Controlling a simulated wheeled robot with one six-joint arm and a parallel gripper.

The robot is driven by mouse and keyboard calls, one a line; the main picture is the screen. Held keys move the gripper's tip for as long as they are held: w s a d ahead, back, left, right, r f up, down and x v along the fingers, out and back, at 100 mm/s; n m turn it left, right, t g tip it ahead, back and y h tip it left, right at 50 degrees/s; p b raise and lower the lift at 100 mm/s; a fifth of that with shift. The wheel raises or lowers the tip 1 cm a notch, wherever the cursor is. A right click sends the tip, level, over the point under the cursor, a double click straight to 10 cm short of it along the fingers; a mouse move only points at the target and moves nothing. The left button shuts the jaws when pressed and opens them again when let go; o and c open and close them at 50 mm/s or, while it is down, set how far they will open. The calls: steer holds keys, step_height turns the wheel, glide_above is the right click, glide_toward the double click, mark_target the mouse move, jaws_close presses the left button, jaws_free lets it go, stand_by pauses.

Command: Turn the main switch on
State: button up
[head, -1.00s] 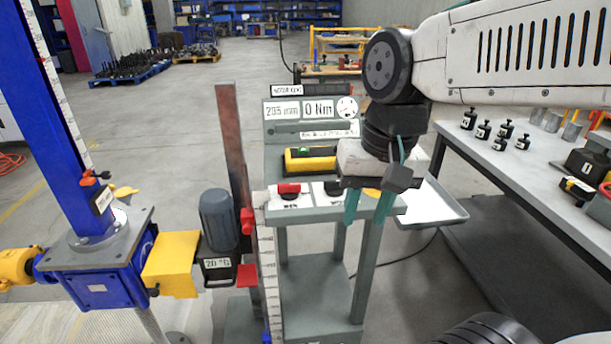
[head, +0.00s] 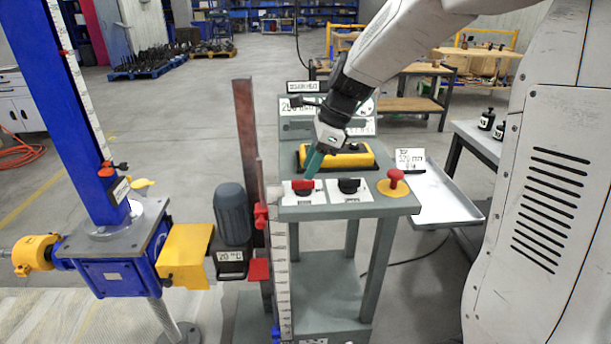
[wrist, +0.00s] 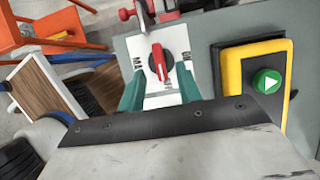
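The main switch is a red rotary knob (head: 301,185) on a white plate at the left of the grey control desk. In the wrist view the red knob (wrist: 160,63) points along the picture's vertical, slightly tilted, with partly hidden lettering beside it. My gripper (head: 311,164) points down at the switch from above. In the wrist view the two teal fingers of my gripper (wrist: 159,78) are apart, one on each side of the knob, with gaps visible. I cannot tell whether the fingertips are level with the knob.
A black knob (head: 349,186) and a red mushroom button (head: 396,178) on yellow sit to the right. A yellow box (head: 345,156) with a green button (wrist: 267,81) lies behind. A blue screw jack (head: 112,262) and a red-brown post (head: 246,140) stand left.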

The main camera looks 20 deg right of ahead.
mark_target(303, 180)
steer(key=shift+x, duration=1.85)
jaws_close()
